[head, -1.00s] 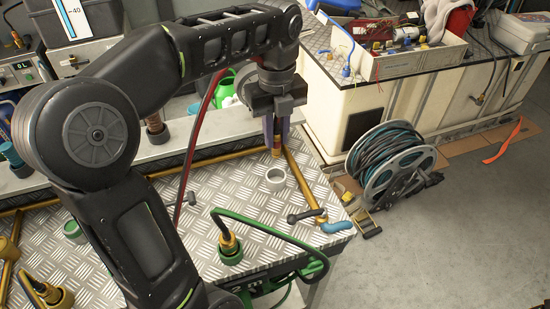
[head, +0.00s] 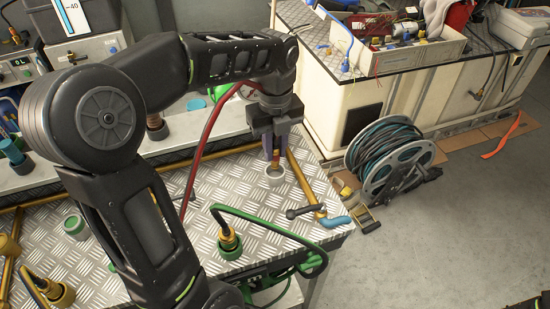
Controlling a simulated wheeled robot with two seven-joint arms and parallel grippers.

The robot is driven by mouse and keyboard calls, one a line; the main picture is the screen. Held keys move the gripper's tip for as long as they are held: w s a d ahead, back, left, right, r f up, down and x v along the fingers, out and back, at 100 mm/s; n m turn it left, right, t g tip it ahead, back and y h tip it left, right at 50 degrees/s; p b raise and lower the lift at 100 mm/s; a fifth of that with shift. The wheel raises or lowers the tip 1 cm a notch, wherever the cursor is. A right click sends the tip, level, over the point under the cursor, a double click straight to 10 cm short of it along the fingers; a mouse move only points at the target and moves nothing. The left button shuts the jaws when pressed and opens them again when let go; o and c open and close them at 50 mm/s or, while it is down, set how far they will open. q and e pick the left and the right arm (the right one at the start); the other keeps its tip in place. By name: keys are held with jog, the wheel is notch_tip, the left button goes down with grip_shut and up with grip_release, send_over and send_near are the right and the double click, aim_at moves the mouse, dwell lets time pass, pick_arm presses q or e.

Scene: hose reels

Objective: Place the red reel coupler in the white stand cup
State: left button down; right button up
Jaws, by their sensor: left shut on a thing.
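My left gripper (head: 273,147) points down over the right part of the metal-plated bench (head: 228,180). It is shut on the red reel coupler (head: 277,156), a small brass-and-red piece mostly hidden between the fingers. A red hose (head: 207,137) arcs from behind the gripper down to the left. The white stand cup (head: 274,177) is on the bench directly below the fingertips. The coupler's lower end is at the cup's far rim; I cannot tell whether it is inside.
A green hose with a brass coupler (head: 229,240) stands in a green cup in front. A brass pipe with a blue-ended valve (head: 334,221) lies right of the white cup. A hose reel (head: 388,168) stands on the floor. Bare plate lies left of the cup.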

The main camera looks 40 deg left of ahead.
aim_at(275, 160)
pick_arm(q)
jog(key=shift+f, duration=1.85)
jog(key=shift+f, duration=0.1)
jog(key=c, duration=1.3)
grip_release()
notch_tip(275, 160, up, 12)
jog(key=shift+r+p, duration=0.15)
jog(key=shift+p, duration=0.55)
